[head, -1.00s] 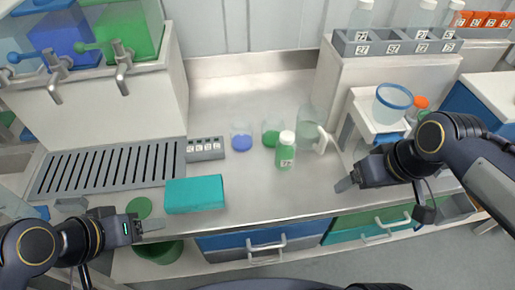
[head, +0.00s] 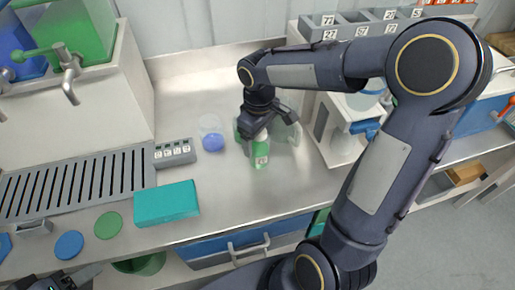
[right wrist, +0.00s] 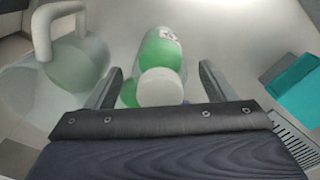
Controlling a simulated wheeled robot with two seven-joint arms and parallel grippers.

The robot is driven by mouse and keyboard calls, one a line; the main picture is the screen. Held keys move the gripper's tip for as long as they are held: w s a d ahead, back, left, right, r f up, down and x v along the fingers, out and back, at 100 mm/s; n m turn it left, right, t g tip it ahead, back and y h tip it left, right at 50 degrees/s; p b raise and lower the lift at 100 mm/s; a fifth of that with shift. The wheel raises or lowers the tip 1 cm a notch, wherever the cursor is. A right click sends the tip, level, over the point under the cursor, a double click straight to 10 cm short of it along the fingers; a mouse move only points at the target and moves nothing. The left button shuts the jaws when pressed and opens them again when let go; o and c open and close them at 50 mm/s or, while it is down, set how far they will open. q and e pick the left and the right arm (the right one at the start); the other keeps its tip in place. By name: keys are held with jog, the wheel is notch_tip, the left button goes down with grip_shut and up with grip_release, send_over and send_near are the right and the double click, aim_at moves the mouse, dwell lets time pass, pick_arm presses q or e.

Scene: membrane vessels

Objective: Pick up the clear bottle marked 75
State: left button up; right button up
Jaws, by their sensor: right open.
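A clear bottle with green liquid, a white cap and a small label (head: 261,155) stands upright on the steel worktop; its label is too small to read surely. In the right wrist view the bottle (right wrist: 162,50) lies between the two spread fingers of the gripper (right wrist: 160,68), white cap towards the camera, with gaps at both sides. My left gripper (head: 80,275) is at the bottom left edge, partly cut off; its opening cannot be told.
A clear handled jug (right wrist: 75,60) stands close beside the bottle. A vessel with blue liquid (head: 212,137) stands to its left. A teal box (head: 166,203) and a small numbered rack (head: 174,153) are further left. A grey labelled rack (head: 345,30) is at the back right.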

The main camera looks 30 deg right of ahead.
notch_tip(320, 180, down, 2)
jog(key=shift+f, duration=0.2)
jog(key=c, duration=1.3)
jog(key=shift+r, duration=0.1)
jog(key=shift+r, duration=0.1)
